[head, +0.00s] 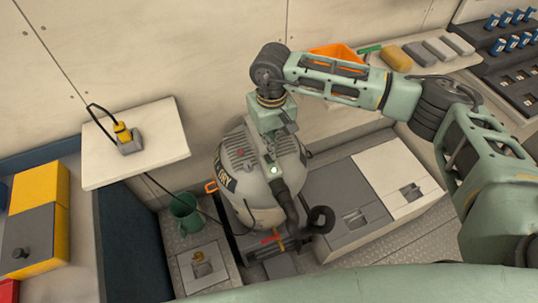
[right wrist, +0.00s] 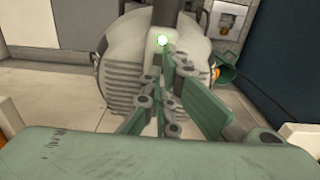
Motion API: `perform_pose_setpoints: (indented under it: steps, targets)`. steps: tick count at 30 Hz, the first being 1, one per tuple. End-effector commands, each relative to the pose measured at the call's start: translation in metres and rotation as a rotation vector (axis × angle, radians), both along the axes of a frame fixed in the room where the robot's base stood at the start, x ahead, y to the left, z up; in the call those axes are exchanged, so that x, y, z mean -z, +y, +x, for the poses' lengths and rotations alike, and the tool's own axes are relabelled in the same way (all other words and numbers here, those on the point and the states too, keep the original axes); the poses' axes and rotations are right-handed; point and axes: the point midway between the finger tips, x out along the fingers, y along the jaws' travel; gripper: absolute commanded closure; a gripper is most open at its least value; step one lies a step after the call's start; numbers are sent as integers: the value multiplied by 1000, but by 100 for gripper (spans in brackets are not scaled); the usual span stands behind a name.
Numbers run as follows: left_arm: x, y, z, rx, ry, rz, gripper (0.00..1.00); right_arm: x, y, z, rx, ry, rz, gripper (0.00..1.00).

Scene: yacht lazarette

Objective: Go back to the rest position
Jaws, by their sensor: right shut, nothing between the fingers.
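My right gripper (head: 277,138) hangs down in front of the grey round vacuum-like machine (head: 239,158), its arm reaching in from the right. In the right wrist view the fingers (right wrist: 167,77) are drawn together and hold nothing. My left gripper is not in view.
A pale shelf (head: 160,160) carries a yellow plug in a grey socket (head: 130,143). A green mug (head: 186,213) stands beside the machine. An orange bin (head: 338,53) and sanding blocks (head: 437,49) sit along the back ledge.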

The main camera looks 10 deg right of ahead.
Motion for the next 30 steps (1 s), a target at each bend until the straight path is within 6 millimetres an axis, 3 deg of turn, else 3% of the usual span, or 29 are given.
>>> perform_pose_setpoints:
  steps: [4, 20, 23, 25, 28, 30]
  targets:
    - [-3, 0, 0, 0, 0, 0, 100, -9, 0, 0, 0, 0, 0, 100]
    - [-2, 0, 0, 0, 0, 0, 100, -8, 3, -2, 2, 3, 11, 100]
    - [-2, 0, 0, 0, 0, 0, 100, -3, 25, -12, 21, 21, 82, 100]
    - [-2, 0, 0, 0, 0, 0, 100, 0, 54, -25, 56, 52, 185, 100]
    - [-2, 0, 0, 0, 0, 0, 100, -4, 115, -55, 148, 137, 402, 100]
    - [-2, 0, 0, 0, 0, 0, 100, -19, 160, -78, 243, 226, 579, 100]
